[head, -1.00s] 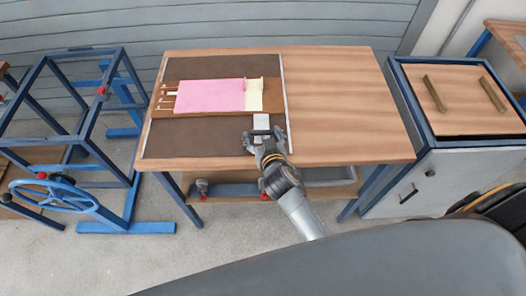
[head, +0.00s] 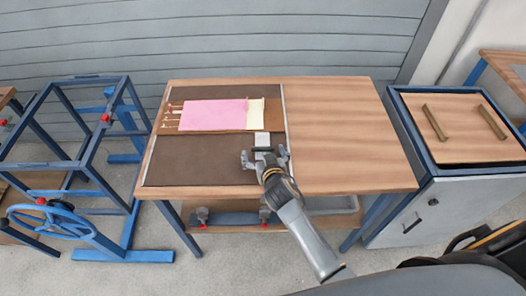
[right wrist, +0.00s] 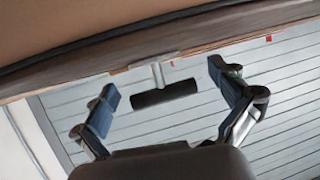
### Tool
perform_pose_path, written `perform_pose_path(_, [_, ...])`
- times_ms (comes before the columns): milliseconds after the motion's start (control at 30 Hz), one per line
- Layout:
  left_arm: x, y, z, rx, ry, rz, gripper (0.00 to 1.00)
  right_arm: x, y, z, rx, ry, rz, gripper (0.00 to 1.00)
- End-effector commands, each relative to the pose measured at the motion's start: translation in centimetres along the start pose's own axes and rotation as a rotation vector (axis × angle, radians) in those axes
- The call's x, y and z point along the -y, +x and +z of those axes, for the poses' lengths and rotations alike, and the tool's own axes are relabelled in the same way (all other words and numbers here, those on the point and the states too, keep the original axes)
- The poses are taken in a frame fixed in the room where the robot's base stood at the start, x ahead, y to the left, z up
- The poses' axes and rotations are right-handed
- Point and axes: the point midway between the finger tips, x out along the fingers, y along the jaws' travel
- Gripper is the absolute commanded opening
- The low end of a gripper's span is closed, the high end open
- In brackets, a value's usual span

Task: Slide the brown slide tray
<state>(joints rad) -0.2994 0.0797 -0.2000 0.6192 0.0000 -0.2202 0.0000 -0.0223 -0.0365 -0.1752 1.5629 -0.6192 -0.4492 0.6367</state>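The brown slide tray (head: 171,129) lies across the dark panel at the left of the table, toward its back. A pink sheet and a cream strip lie on it. A pale plate runs from its right front to a dark handle bar (head: 264,149); the bar also shows in the right wrist view (right wrist: 165,93). My right gripper (head: 265,158) is at this handle from the front side. In the right wrist view its fingers (right wrist: 168,84) are spread wide on either side of the bar. I see no finger closed on it. My left gripper is not in view.
The wooden table's right half (head: 340,130) is bare. A blue frame with a handwheel (head: 55,222) stands left. A cabinet with two wooden bars on top (head: 455,155) stands right. A lower shelf under the table holds red-knobbed parts.

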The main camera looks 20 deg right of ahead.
Motion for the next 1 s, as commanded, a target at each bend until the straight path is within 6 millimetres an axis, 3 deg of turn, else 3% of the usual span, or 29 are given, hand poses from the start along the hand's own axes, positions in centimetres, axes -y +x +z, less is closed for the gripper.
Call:
perform_pose_path(300, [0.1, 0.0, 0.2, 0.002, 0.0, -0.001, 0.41, 0.1, -0.1, -0.1, -0.001, -0.002, -0.001, 1.0])
perform_pose_path(433, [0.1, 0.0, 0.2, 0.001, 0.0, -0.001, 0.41, 0.1, -1.1, 0.1, -0.001, -0.001, -0.002, 1.0])
perform_pose_path(800, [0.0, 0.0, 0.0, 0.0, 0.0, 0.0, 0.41, 0.0, -8.3, 0.1, 0.001, 0.001, 0.0, 1.0])
perform_pose_path(1000, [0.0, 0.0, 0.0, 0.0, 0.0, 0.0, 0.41, 0.1, -11.2, 0.1, 0.0, 0.0, -0.001, 1.0])
